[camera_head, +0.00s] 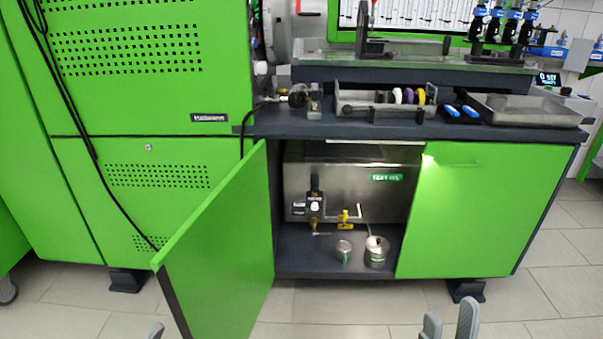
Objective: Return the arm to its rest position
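My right gripper (451,316) shows at the bottom edge, right of centre. Its two grey fingers stand apart with bare floor between them, so it is open and empty. It is in front of the bench, below the closed right cabinet door (470,215), and touches nothing that I can see. Of my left gripper (155,331) only a small grey tip shows at the bottom edge, left of the open door. The rest of it is out of the picture, so its opening cannot be told. Both arms are hidden below the frame.
The green left cabinet door (222,245) swings out into the room between my grippers. Inside the cabinet are a steel tank (350,170), a small cup (343,250) and a lidded can (376,252). The worktop holds a steel tray (525,110). Tiled floor (330,305) is free in front.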

